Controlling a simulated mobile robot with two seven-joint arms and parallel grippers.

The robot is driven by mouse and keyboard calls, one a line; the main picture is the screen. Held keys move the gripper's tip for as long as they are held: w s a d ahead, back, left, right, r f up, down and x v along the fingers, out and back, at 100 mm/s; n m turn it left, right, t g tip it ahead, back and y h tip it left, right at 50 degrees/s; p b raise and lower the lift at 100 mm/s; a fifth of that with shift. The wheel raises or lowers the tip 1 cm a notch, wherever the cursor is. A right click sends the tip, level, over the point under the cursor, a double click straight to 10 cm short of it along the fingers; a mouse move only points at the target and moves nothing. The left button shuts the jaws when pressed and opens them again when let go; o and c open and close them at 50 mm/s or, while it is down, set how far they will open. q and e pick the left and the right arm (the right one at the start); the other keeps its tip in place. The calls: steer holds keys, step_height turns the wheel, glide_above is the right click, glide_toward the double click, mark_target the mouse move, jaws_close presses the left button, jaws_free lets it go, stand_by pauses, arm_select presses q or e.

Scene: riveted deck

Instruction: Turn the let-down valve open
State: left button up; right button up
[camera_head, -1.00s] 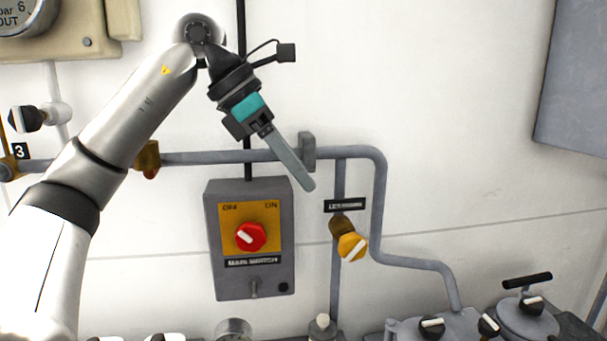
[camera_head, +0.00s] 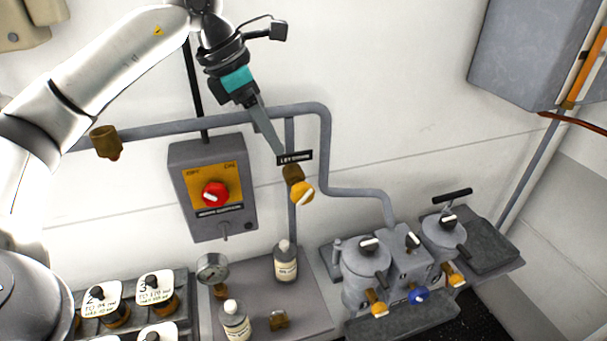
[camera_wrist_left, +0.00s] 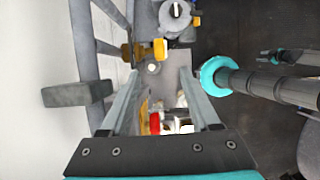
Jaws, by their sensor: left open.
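The let-down valve has a brass body and a yellow knob (camera_head: 302,192) with a pale bar on its face. It sits on a grey wall pipe under a black label (camera_head: 295,157). My left gripper (camera_head: 281,152) is open and empty, just above the valve and pointing down toward it, its fingers overlapping in the head view. In the left wrist view the fingers (camera_wrist_left: 160,74) stand apart, and the yellow knob (camera_wrist_left: 159,48) shows just beyond their tips, near the gap. No contact with the knob shows. My right gripper's fingers do not show.
A grey switch box with a red knob (camera_head: 215,194) is on the wall left of the valve. A grey pipe (camera_head: 323,140) bends around above and right. Bottles (camera_head: 285,263), a gauge (camera_head: 212,268) and grey pots (camera_head: 365,262) stand below.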

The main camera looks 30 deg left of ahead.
mark_target(300, 186)
arm_select(q)
steer(key=p+x, duration=0.2)
steer(key=x, duration=1.3)
steer(key=shift+s+f, duration=0.1)
steer(key=shift+f, duration=0.05)
jaws_close()
